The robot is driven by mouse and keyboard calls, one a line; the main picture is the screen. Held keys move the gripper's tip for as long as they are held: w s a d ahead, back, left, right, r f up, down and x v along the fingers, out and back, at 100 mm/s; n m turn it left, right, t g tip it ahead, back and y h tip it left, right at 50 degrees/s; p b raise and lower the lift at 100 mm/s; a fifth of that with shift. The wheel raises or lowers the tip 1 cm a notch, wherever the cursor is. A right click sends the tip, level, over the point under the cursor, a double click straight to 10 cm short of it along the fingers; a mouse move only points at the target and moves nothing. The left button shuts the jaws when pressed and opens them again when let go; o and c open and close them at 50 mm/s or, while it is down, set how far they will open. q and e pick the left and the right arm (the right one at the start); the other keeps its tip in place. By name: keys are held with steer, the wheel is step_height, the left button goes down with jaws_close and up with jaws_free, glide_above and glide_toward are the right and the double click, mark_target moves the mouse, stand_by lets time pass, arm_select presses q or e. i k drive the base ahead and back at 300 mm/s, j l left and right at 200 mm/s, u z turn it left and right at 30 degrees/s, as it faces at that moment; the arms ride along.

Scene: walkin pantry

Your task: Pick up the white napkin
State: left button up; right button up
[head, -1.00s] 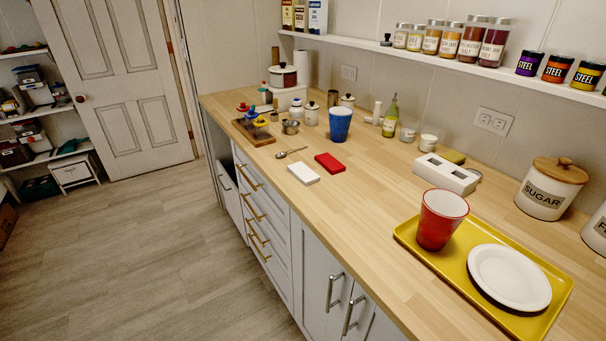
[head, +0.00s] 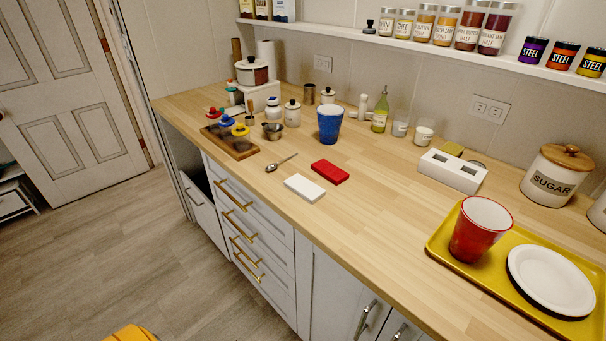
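The white napkin (head: 305,188) is a small flat white block lying on the wooden counter near its front edge, in the middle of the head view. A red block of like shape (head: 330,172), perhaps another napkin, lies just behind it to the right. A metal spoon (head: 280,162) lies behind it to the left. Nothing covers the white napkin. Neither of my grippers shows in the head view.
A blue cup (head: 330,124) stands behind the red block. A yellow tray (head: 447,237) with a red cup (head: 480,230) and white plate (head: 551,279) is at right. A wooden board (head: 241,150) is at left. Drawers (head: 247,210) below have protruding handles; one stands open.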

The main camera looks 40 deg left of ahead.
mark_target(308, 191)
steer(key=j+z, duration=0.2)
steer(key=j, duration=0.25)
steer(key=j+z, duration=0.15)
steer(key=j, duration=0.3)
steer(key=k+j+z, duration=0.2)
steer(key=j, duration=0.2)
steer(key=j+z, duration=0.15)
steer(key=j, duration=0.3)
steer(key=k+j+z, duration=0.2)
steer(key=j, duration=0.2)
